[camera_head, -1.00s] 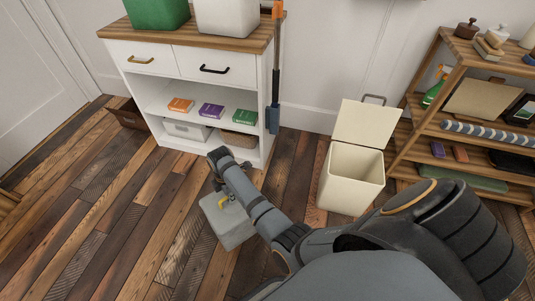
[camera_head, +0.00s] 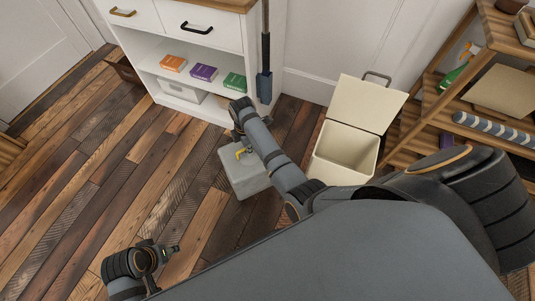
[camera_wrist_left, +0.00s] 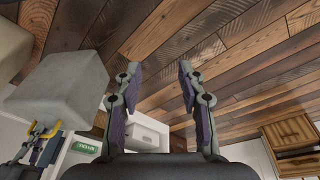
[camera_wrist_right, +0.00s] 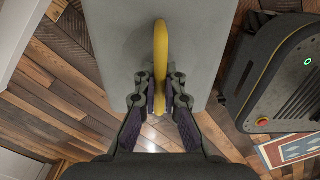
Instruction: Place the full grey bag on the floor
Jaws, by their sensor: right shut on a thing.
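The grey bag (camera_head: 248,182) is a pale, boxy block with a yellow handle (camera_wrist_right: 161,50) on top. It hangs upright from my right gripper (camera_head: 242,150), in front of the white cabinet. In the right wrist view, my right gripper (camera_wrist_right: 160,98) is shut on the yellow handle. The bag also shows in the left wrist view (camera_wrist_left: 65,85), where the picture is upside down. I cannot tell whether its underside touches the floor (camera_head: 150,190). My left gripper (camera_head: 174,249) is low at the left, apart from the bag; in the left wrist view (camera_wrist_left: 159,68) its fingers are open and empty.
The white cabinet (camera_head: 200,100) with coloured boxes stands behind the bag. A cream bin (camera_head: 345,150) with its lid up stands to the right. A wooden shelf (camera_head: 470,100) is at the far right. The plank floor left of the bag is clear.

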